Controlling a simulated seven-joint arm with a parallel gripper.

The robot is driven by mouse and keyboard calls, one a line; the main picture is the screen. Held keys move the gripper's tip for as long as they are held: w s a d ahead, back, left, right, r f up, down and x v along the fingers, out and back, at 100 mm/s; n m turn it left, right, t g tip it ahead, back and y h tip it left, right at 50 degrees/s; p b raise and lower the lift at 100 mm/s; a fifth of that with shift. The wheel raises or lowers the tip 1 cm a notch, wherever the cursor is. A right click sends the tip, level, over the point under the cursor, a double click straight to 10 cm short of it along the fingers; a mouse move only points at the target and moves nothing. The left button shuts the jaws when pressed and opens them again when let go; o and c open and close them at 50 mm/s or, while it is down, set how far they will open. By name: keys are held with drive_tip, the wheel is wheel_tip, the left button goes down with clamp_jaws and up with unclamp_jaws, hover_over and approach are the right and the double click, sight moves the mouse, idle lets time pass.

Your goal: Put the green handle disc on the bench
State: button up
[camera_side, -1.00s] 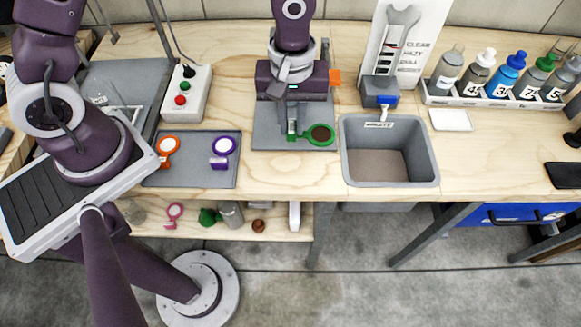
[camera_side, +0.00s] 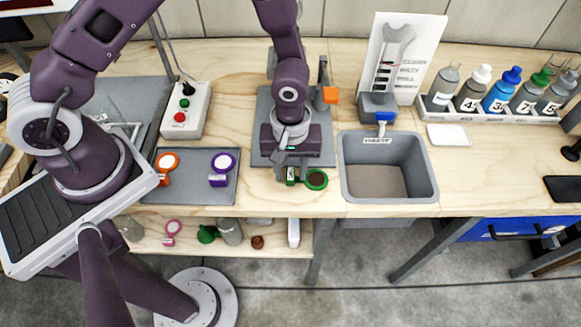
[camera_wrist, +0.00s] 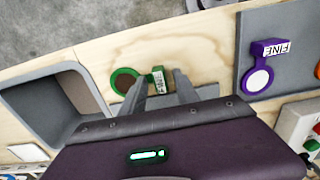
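The green handle disc (camera_side: 317,180) is a green ring with a dark brown face and a short green handle with a white label. It appears to lie flat on the bare wood of the bench (camera_side: 262,190), in front of the grey mat and near the front edge. In the wrist view the disc (camera_wrist: 124,81) is left of the fingers. My gripper (camera_side: 291,175) is low over the handle. In the wrist view my gripper (camera_wrist: 159,82) has its fingers apart, one on each side of the handle, with apparent gaps. Contact underneath is hard to see.
A grey bin (camera_side: 346,172) stands just right of the disc. A grey tray (camera_side: 200,193) with orange and purple discs lies left. A button box (camera_side: 185,108) stands behind the tray. Numbered bottles are at far right.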

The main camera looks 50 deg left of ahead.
drive_tip(key=s+a+r+m+t, duration=0.15)
drive_tip(key=a+r, duration=0.25)
drive_tip(key=r, duration=0.8)
drive_tip(key=s+a+r+m+t, duration=0.1)
drive_tip(key=s+a+r+m, duration=0.15)
drive_tip(key=r, duration=1.05)
drive_tip(key=s+a+r+m+t, duration=0.1)
drive_tip(key=s+a+r+m, duration=0.1)
drive_tip(key=s, duration=0.3)
drive_tip(key=s+a+r+m+t, duration=0.2)
drive_tip(key=s+r+m, duration=0.1)
drive_tip(key=s, duration=0.3)
drive_tip(key=shift+a+r, duration=0.3)
drive_tip(key=shift+r, duration=0.6)
